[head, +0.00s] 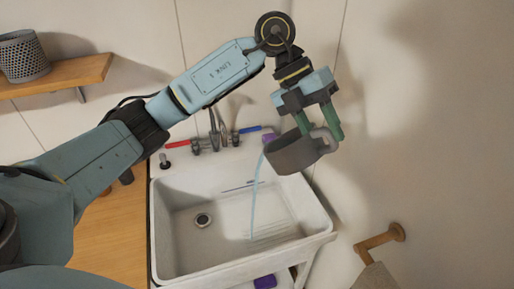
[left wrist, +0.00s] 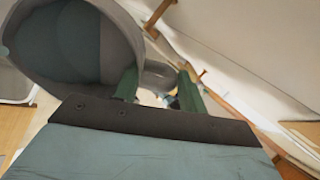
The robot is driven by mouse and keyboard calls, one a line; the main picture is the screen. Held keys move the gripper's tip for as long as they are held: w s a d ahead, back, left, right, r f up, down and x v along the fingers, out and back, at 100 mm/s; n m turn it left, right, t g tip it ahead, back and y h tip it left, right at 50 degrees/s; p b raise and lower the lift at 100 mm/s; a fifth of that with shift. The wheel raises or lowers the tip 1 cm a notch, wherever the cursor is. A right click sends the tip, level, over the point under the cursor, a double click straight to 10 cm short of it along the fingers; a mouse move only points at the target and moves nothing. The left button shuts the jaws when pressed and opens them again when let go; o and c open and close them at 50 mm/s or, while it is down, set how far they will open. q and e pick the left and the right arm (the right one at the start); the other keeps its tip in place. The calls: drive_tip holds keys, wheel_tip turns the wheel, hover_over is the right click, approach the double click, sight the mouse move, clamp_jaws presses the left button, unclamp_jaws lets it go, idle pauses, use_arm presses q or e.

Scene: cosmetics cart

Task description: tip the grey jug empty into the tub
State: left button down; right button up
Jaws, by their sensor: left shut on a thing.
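The grey jug (head: 290,155) is tilted above the back right part of the white tub (head: 292,244), with its mouth toward the left. A thin pale-blue stream (head: 256,195) runs from its lip down into the tub. My left gripper (head: 319,129) is shut on the jug's handle, on the jug's right side. In the left wrist view, the green fingers (left wrist: 158,90) are at the handle, and the jug's mouth and darker inside (left wrist: 60,40) show at the upper left. How much liquid is left inside is unclear. My right gripper is not in view.
Taps with red and blue handles (head: 215,142) stand behind the tub. A wooden counter (head: 110,235) lies to the left. A wooden shelf (head: 75,75) holds a grey perforated basket (head: 22,57). A wooden wall holder (head: 380,239) sticks out at the right.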

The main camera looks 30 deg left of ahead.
use_arm(q)
drive_tip(key=shift+w+a+r+h, duration=0.1)
drive_tip(key=shift+a+r+h, duration=0.45)
drive_tip(key=shift+a+h, duration=0.05)
drive_tip(key=shift+w+a+r+h+b, duration=0.1)
drive_tip(key=shift+a+r+h+b, duration=0.65)
drive_tip(key=shift+a+b, duration=0.1)
idle(0.5)
drive_tip(key=shift+w+a+r+g+h+b, duration=0.15)
drive_tip(key=shift+a+r+g+h+b, duration=0.15)
drive_tip(key=shift+a+r+h+b, duration=0.4)
idle(0.4)
drive_tip(key=shift+a+h, duration=0.25)
drive_tip(key=shift+a, duration=0.15)
